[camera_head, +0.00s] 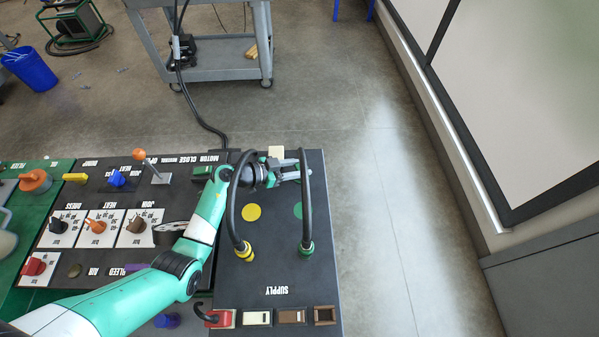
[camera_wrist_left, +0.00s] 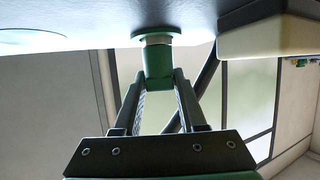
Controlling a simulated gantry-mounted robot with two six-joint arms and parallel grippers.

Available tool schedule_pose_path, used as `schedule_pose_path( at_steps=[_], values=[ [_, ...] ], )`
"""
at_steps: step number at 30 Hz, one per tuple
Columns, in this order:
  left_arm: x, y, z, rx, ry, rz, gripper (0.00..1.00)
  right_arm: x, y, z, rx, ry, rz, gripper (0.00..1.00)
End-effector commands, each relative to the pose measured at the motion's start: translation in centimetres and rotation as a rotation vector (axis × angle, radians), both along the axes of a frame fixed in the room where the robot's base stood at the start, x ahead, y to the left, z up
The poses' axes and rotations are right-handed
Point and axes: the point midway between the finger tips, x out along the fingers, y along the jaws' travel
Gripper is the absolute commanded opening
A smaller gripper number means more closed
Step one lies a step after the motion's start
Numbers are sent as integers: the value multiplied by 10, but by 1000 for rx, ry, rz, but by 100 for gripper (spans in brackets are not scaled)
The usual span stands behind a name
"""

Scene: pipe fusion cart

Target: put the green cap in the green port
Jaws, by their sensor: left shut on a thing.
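My left gripper (camera_head: 297,172) reaches over the far end of the supply panel, beside the cream block. In the left wrist view my left gripper (camera_wrist_left: 158,88) is shut on the green cap (camera_wrist_left: 158,66), a short green cylinder. A green flange (camera_wrist_left: 156,31) with a pale ring meets the cap's end at the panel surface, in line with it. This looks like the green port. I cannot tell how deeply cap and port are engaged. In the head view the fingers and hose hide this spot. My right gripper is not in view.
The supply panel (camera_head: 265,275) carries a yellow disc (camera_head: 251,212), a green disc (camera_head: 298,210) and two black hoses with yellow (camera_head: 243,252) and green (camera_head: 306,248) connectors. A hose arches close to my fingers. The cream block (camera_head: 276,151) stands near the gripper. Floor right of the panel is clear.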

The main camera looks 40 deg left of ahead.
Motion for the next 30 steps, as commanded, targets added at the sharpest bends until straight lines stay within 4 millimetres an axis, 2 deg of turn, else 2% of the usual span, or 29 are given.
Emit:
schedule_pose_path(
  at_steps=[9, 10, 15, 25, 30],
  values=[
    [0, 0, -1, -1, 0, 0, 0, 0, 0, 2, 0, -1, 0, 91],
    [0, 0, -2, -1, -1, 0, 42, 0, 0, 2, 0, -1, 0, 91],
    [0, 0, -2, 0, -1, 0, 71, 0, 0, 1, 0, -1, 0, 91],
    [0, 0, 1, 1, -3, 0, 71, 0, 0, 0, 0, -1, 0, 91],
    [-23, 9, 17, -2, 0, 4, 71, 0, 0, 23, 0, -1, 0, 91]
  ],
)
